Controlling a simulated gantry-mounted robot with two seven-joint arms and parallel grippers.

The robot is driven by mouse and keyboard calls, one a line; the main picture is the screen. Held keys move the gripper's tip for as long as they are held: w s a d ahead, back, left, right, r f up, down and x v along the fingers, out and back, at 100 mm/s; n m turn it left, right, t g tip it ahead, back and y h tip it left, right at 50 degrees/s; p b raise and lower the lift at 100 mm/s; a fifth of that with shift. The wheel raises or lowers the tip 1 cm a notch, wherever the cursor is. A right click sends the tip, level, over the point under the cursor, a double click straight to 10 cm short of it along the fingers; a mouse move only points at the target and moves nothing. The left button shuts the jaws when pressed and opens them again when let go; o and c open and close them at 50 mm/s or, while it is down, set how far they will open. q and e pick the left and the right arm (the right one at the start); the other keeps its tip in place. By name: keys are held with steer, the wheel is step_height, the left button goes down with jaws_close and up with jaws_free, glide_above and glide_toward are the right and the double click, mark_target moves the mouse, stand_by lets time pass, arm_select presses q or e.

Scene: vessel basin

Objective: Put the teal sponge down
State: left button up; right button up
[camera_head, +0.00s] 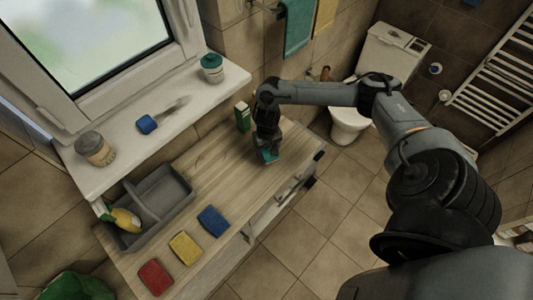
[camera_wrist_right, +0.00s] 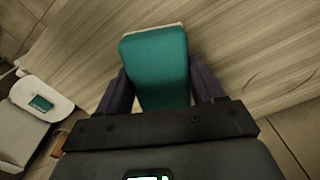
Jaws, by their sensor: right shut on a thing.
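The teal sponge (camera_head: 269,156) is at my right gripper (camera_head: 267,148), over the right part of the wooden counter (camera_head: 215,160). In the right wrist view the teal sponge (camera_wrist_right: 155,65) sits between the two dark fingers of my right gripper (camera_wrist_right: 158,88), which is shut on it. A pale layer shows along its far edge. The sponge is close to the counter top; I cannot tell whether it touches. My left gripper is in neither view.
Blue (camera_head: 212,221), yellow (camera_head: 185,247) and red (camera_head: 155,277) sponges lie along the counter's front. A grey divided caddy (camera_head: 165,196) holds a yellow bottle (camera_head: 125,219). A green box (camera_head: 243,116) stands behind my right gripper. The counter's middle is clear.

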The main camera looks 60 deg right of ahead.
mark_target(266, 153)
steer(key=shift+w+a+f, duration=0.1)
steer(key=shift+f, duration=2)
steer(key=o, duration=1)
steer(key=shift+f, duration=0.1)
